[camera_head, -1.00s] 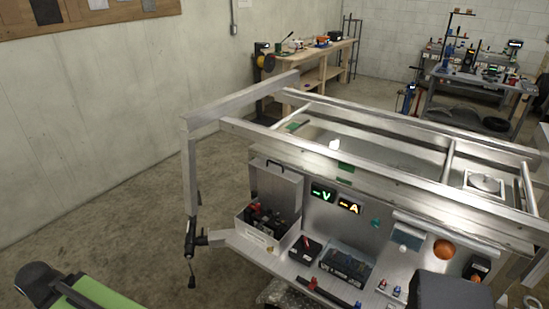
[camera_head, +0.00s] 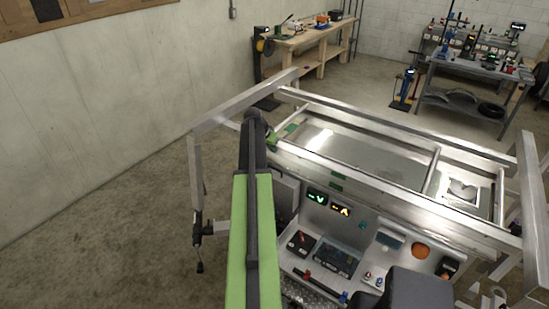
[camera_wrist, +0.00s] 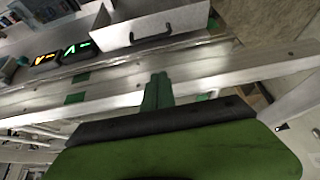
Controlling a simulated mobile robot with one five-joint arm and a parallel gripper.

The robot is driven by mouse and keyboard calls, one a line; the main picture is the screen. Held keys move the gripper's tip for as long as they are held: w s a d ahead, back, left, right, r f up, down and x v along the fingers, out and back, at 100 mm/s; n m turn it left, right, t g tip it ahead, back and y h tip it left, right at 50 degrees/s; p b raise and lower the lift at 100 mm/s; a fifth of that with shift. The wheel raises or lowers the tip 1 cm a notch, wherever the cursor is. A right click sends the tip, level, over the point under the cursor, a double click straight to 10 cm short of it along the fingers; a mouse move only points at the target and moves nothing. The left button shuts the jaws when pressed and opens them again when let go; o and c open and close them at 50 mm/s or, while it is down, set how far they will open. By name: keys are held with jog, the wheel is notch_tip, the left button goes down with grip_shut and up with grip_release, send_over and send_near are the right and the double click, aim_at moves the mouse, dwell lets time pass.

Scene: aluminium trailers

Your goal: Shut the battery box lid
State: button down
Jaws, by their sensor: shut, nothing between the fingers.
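The battery box lid (camera_head: 287,196) stands open, raised upright behind its box. In the head view my arm hides most of the lid and the box below it. In the wrist view, the grey metal lid (camera_wrist: 178,18) shows with its dark handle (camera_wrist: 152,39) along the edge nearest my gripper. My gripper (camera_head: 271,140) is at the trailer's rail, behind the lid in the head view. In the wrist view its green fingers (camera_wrist: 157,90) are together and empty, in front of the rail and apart from the lid.
Trailer rails (camera_head: 350,178) run beside and behind the lid. The panel holds green and yellow displays (camera_head: 318,197), a dark box (camera_head: 302,242), a clear-topped box (camera_head: 337,257) and an orange lamp (camera_head: 420,250). Open floor (camera_head: 130,220) lies to the left.

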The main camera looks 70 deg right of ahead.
jog(key=b, duration=0.9)
send_over(275, 173)
jog(key=d, duration=0.4)
jog(key=f, duration=0.9)
jog(key=shift+s+a+f, duration=0.1)
jog(key=shift+s+a, duration=0.1)
jog(key=shift+s, duration=0.2)
jog(key=shift+a+f+b, duration=0.15)
jog(key=shift+a+b, duration=0.15)
jog(key=shift+a, duration=0.05)
jog(key=a, duration=0.1)
jog(key=w+a, duration=0.1)
jog(key=a, duration=0.1)
